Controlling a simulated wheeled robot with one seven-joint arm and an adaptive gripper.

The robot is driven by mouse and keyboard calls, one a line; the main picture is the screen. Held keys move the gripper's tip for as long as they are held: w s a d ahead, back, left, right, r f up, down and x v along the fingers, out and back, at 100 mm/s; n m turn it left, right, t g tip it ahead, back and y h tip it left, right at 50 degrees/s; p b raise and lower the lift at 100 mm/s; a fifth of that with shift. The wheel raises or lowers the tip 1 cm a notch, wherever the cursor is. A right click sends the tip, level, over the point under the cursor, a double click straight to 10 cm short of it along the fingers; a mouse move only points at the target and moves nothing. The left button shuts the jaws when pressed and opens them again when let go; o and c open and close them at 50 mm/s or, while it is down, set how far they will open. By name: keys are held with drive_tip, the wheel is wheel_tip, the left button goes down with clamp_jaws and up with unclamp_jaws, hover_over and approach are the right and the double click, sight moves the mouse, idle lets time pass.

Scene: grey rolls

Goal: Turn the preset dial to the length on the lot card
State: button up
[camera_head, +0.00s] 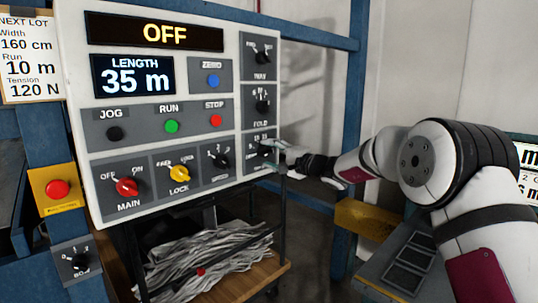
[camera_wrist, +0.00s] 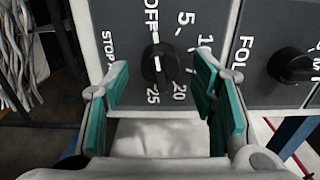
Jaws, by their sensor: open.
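The lot card (camera_head: 29,62) at the left of the head view reads Width 160 cm, Run 10 m, Tension 120 N. The preset dial (camera_wrist: 160,64) is a black knob in the wrist view, with OFF, 5, 20 and 25 around it and another number partly hidden by a finger. A white mark shows towards OFF and another towards 25; I cannot tell which is the pointer. My gripper (camera_wrist: 161,78) is open, one finger on each side of the dial; contact is unclear. In the head view my gripper (camera_head: 277,154) partly hides the dial.
The control panel (camera_head: 222,20) shows OFF above and LENGTH 35 m. The FOLD knob (camera_wrist: 292,65) sits right of the dial in the wrist view. A LOCK knob (camera_head: 180,171), a MAIN knob (camera_head: 127,186) and coloured buttons share the panel. A blue post (camera_head: 352,90) stands behind.

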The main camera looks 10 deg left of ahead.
drive_tip(key=shift+w+a, duration=0.25)
drive_tip(key=shift+a, duration=0.15)
drive_tip(key=c, duration=1.2)
drive_tip(key=shift+o, duration=0.2)
